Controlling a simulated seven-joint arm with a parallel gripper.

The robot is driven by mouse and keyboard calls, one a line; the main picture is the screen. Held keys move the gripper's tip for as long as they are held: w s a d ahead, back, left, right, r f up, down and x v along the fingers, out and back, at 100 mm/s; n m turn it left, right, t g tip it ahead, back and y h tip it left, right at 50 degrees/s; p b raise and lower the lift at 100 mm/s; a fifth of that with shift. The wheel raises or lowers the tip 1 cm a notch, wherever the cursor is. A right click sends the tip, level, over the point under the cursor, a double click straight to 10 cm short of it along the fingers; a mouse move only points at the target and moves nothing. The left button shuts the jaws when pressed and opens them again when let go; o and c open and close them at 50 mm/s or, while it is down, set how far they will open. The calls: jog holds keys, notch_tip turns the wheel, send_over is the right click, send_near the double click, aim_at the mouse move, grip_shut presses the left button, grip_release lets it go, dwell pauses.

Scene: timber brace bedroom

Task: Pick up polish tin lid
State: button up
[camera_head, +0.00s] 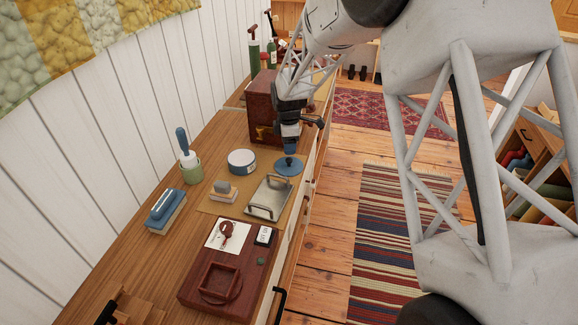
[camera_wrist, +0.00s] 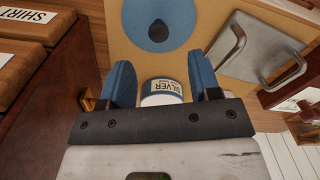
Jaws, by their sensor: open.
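The polish tin lid is a flat blue disc (camera_head: 288,167) with a dark knob on top. It lies near the right edge of the tan mat, just behind the metal tray. In the wrist view the lid (camera_wrist: 142,22) is at the top, cut by the frame edge. My gripper (camera_head: 290,149) is above the lid, pointing down. Its two blue fingers (camera_wrist: 160,65) are apart with nothing held between them. The round tin (camera_head: 242,163), white with a blue band, stands left of the lid. Its SILVER label (camera_wrist: 164,86) shows between the fingers in the wrist view, partly hidden by my gripper.
A metal tray with handles (camera_head: 267,199) and a small block brush (camera_head: 223,191) are on the tan mat (camera_head: 208,206). A dark red wooden box (camera_head: 262,115) stands close behind my gripper. A blue-handled brush in a green pot (camera_head: 188,160) is left. The counter's right edge is near.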

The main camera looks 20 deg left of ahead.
aim_at(289, 159)
jog(key=shift+f, duration=0.15)
jog(key=shift+f, duration=1.15)
jog(key=shift+w+f, duration=0.1)
jog(key=shift+f, duration=2.45)
jog(key=c, duration=1)
